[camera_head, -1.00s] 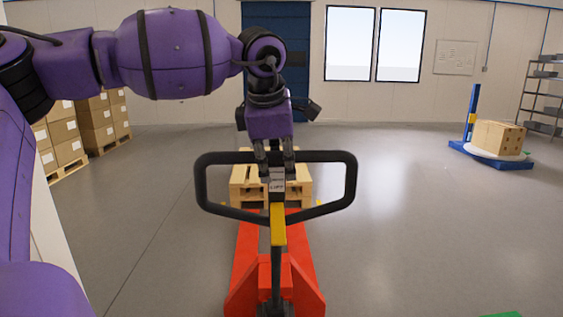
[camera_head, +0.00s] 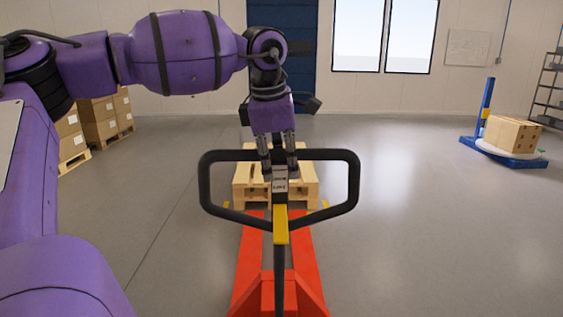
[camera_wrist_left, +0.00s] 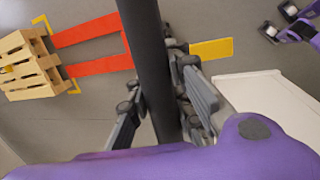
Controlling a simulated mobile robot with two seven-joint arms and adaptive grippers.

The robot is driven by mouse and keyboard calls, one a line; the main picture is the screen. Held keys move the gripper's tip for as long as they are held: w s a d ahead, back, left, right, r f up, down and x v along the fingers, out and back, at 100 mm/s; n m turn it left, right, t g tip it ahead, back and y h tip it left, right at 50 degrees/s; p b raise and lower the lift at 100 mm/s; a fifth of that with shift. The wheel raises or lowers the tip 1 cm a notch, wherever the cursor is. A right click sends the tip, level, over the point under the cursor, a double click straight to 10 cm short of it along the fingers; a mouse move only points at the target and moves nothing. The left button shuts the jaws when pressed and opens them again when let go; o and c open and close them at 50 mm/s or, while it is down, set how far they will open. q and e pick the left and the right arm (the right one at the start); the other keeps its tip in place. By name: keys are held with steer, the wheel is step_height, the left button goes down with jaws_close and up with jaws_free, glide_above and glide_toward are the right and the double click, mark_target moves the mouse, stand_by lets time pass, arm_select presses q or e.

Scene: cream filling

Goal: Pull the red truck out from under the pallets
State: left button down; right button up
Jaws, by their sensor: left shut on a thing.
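The red truck (camera_head: 307,290) stands in front of me, its forks pointing away towards the wooden pallets (camera_head: 245,190). Its black loop handle (camera_head: 348,203) rises towards me, with a yellow strip on the shaft. My left gripper (camera_head: 280,172) is shut on the far bar of the handle. The left wrist view shows its fingers (camera_wrist_left: 163,108) on both sides of the black bar (camera_wrist_left: 150,60). There the fork tips (camera_wrist_left: 60,39) end close to the pallets (camera_wrist_left: 28,66); I cannot tell whether they still reach under. My right gripper is out of view.
Yellow corner marks (camera_wrist_left: 72,82) lie on the floor around the pallets. Stacked cartons (camera_head: 100,118) stand at the back left. A blue wrapping machine with a carton (camera_head: 513,135) stands at the right. The grey floor on both sides of the truck is clear.

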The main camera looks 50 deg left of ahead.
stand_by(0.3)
arm_select(q)
steer(key=c, duration=1.5)
jaws_free()
steer(key=shift+d, duration=0.1)
steer(key=v, duration=1.2)
